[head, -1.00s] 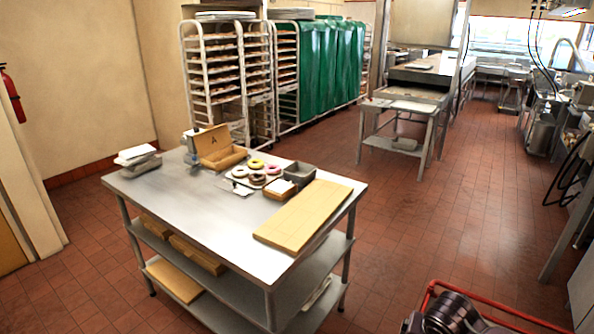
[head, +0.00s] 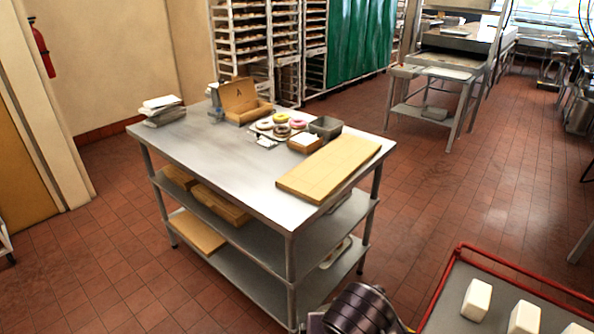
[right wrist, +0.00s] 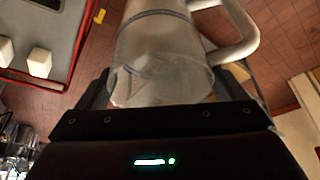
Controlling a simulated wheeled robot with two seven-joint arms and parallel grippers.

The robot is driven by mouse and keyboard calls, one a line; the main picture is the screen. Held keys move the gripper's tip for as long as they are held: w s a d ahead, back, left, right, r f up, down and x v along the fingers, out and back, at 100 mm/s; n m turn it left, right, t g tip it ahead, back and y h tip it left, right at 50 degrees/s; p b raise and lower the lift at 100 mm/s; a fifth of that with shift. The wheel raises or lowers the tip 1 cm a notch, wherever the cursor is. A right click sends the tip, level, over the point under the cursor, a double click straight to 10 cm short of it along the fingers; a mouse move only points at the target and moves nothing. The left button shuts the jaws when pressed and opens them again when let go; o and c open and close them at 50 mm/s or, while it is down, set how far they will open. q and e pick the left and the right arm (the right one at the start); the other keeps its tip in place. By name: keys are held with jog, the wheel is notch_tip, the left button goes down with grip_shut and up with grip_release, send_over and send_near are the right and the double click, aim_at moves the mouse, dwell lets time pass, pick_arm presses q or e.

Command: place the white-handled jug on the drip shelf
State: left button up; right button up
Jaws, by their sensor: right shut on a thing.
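In the right wrist view, my right gripper (right wrist: 165,88) is shut on a clear, cloudy jug (right wrist: 155,45). Its fingers lie on both sides of the jug's body. The jug's white handle (right wrist: 243,38) sticks out to the right and curves round; part of the jug runs out of the top of the picture. The jug does not show in the head view. No part that I can tell for sure as the drip shelf shows. My left gripper is not in view.
A red-rimmed grey tray (head: 440,318) with white blocks (head: 477,299) stands at the lower right. A steel table (head: 215,165) holds a board (head: 330,167), doughnuts (head: 282,131) and boxes. Open tiled floor (head: 440,200) lies between the table and tray.

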jog(key=w+d+m+h+p, duration=0.1)
jog(key=w+d+m+p, duration=0.3)
jog(key=d, duration=1.1)
jog(key=w+d+m+h+p, duration=0.2)
jog(key=d+m+p, duration=0.3)
jog(key=d, duration=0.9)
jog(key=s+a+n+y+b, duration=0.1)
jog(key=s+a+n+b, duration=0.2)
jog(key=a, duration=1.1)
jog(key=s+a+n+y+b, duration=0.2)
jog(key=a+n+b, duration=0.4)
jog(key=a, duration=0.9)
jog(key=shift+s, duration=0.5)
